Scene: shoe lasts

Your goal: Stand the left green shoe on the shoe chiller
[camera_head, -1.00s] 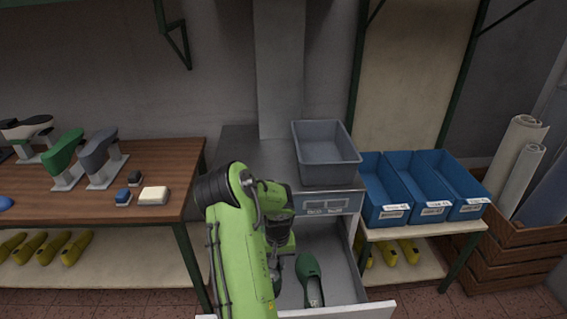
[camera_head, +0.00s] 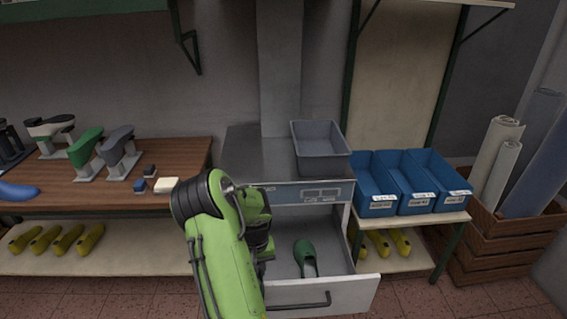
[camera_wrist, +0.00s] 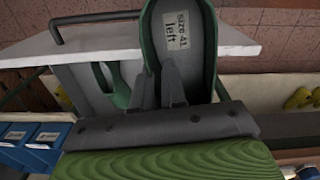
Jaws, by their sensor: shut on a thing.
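A green shoe with a grey inside and a label reading "size 41 left" (camera_wrist: 190,25) is in the wrist view. My gripper (camera_wrist: 172,92) is shut on it, its fingers at the shoe's near edge. In the head view my arm hides the gripper and the held shoe. A metal unit with a control panel (camera_head: 285,194), which seems to be the shoe chiller, stands in the middle. Its lower drawer (camera_head: 350,296) is pulled open. Another green shoe (camera_head: 304,254) lies in the drawer; part of it also shows in the wrist view (camera_wrist: 120,88).
A grey bin (camera_head: 322,165) occupies the right of the unit's top; the left part is bare. Several shoe lasts on stands (camera_head: 86,150) are on the wooden table (camera_head: 100,203) at left. Blue bins (camera_head: 412,204) stand at right, beside a wooden crate with rolls (camera_head: 515,245).

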